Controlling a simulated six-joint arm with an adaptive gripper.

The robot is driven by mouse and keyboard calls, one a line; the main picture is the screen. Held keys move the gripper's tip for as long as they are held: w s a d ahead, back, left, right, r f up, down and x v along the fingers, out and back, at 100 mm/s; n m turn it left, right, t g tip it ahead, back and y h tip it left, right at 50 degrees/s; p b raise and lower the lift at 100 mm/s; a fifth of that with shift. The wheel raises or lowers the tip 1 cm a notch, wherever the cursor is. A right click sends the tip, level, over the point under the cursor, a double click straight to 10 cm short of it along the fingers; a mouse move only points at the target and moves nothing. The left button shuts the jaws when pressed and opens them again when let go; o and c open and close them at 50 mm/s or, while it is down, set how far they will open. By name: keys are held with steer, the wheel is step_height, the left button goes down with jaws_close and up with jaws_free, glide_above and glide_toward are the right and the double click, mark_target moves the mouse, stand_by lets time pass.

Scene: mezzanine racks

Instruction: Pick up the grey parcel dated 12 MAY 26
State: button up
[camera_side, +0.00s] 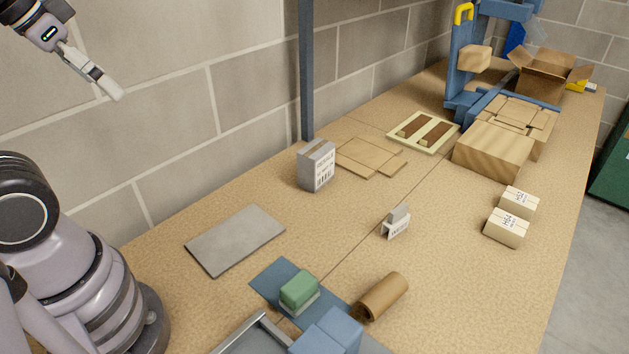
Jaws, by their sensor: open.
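A grey parcel (316,165) with a white label and barcode stands upright on the wood-coloured bench, near the wall and the blue post. The print on its label is too small for me to read a date. A smaller grey item (396,221) with a white printed card at its front stands further right, mid-bench; its print is not readable either. My gripper (112,90) is at the upper left, high in front of the block wall, open and empty, well apart from both.
A flat grey plate (235,239) lies near my base. A green block (299,290), a brown roll (382,296) and blue boxes (328,332) are at the front. Two cream boxes (506,227) sit right. Flat cardboard (369,157) lies behind the grey parcel; a blue post (306,70) rises nearby.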

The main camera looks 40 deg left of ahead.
steer(key=shift+w, duration=0.1)
steer(key=t, duration=0.9)
glide_above(305, 157)
step_height(305, 157, down, 15)
step_height(305, 157, down, 18)
steer(key=n+t+y, duration=0.1)
steer(key=t, duration=0.2)
steer(key=shift+r+y, duration=0.1)
steer(key=shift+y, duration=0.2)
steer(key=w, duration=0.4)
steer(key=shift+w+a, duration=0.2)
steer(key=shift+w, duration=0.15)
steer(key=c, duration=1.1)
steer(key=shift+c, duration=0.4)
